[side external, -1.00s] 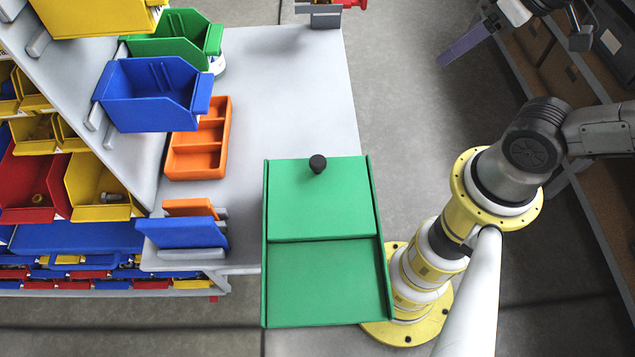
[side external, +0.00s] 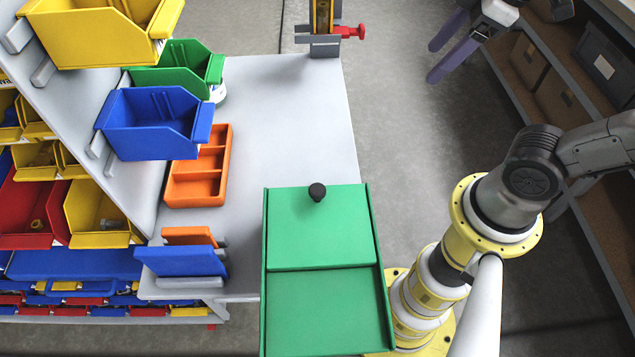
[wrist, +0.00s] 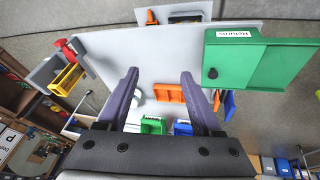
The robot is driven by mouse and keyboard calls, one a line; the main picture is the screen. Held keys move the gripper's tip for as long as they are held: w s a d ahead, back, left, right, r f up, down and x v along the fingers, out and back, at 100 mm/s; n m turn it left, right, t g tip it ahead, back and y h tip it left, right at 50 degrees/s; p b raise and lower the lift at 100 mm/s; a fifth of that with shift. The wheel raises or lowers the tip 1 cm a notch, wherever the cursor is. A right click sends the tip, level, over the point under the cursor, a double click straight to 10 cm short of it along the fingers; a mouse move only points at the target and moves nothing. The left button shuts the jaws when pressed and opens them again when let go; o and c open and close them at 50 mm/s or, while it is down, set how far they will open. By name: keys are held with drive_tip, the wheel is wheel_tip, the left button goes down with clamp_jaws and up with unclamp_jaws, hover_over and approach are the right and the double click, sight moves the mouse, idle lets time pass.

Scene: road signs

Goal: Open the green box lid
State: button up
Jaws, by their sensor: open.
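The green box (side external: 325,310) is at the lower middle of the side external view, at the front right edge of the grey table. Its upper part is a flat green lid panel (side external: 320,240) with a black knob (side external: 317,192) near its far edge. The lower part is a flat green surface. In the wrist view the box (wrist: 275,68) is at upper right, with a "Returns" label on its side and the knob (wrist: 213,73) showing. My gripper (side external: 433,62) is open and empty, with purple fingers, at upper right, well away from the box. Its fingers (wrist: 160,72) also show in the wrist view.
An orange divided tray (side external: 198,180) lies on the table (side external: 290,110). Blue (side external: 155,130), green (side external: 170,75) and yellow (side external: 90,40) bins hang on a rack at left. A red-handled fixture (side external: 345,32) stands at the far edge. The table middle is clear.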

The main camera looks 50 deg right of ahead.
drive_tip(key=w+a+n+g, duration=0.1)
drive_tip(key=w+a+n, duration=0.2)
drive_tip(key=a+n, duration=0.1)
drive_tip(key=n+g, duration=0.4)
drive_tip(key=n, duration=0.4)
hover_over(317, 190)
wheel_tip(317, 190, down, 5)
wheel_tip(317, 190, down, 14)
drive_tip(key=shift+d+r, duration=0.1)
drive_tip(key=shift+r, duration=0.15)
drive_tip(key=shift+c, duration=0.4)
clamp_jaws()
drive_tip(key=shift+r, duration=0.1)
